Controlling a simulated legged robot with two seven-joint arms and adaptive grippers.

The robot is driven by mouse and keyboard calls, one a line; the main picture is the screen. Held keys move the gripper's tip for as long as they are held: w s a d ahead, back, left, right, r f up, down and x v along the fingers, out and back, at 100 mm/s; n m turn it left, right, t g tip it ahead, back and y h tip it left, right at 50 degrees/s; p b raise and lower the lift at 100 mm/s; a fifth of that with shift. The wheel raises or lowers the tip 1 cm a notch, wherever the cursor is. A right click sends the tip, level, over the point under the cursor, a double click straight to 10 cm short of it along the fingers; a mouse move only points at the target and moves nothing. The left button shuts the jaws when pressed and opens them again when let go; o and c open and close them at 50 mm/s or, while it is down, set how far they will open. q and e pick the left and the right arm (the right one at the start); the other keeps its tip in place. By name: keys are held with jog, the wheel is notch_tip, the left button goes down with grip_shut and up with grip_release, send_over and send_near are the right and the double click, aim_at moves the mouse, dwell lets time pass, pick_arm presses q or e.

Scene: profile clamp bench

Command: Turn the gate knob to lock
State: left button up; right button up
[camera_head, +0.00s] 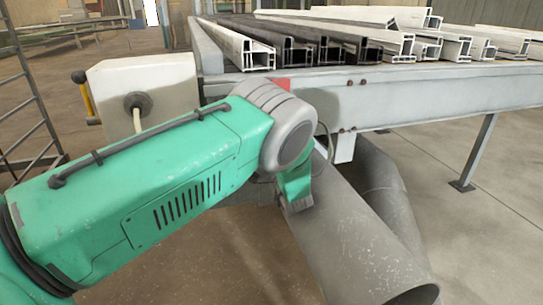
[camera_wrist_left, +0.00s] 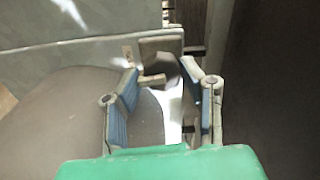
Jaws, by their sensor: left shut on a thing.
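My left gripper (camera_wrist_left: 160,68) is shut on a small grey-brown part that I take to be the gate knob (camera_wrist_left: 152,80). In the left wrist view its two fingers stand on either side of this part, beneath a grey metal block. The knob's turn angle cannot be read. In the head view my green left arm covers the gripper and the knob, below the front left corner of the bench (camera_head: 430,97). My right gripper is in neither view.
White and dark profiles (camera_head: 310,45) lie on top. Thick grey pipes (camera_head: 360,235) slope below the corner.

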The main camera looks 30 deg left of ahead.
pick_arm(q)
jog(key=shift+m, duration=0.9)
jog(key=o, duration=1.1)
jog(key=shift+c, duration=0.2)
jog(key=shift+o, duration=0.4)
jog(key=shift+w+a+f, duration=0.15)
jog(key=v, duration=1.2)
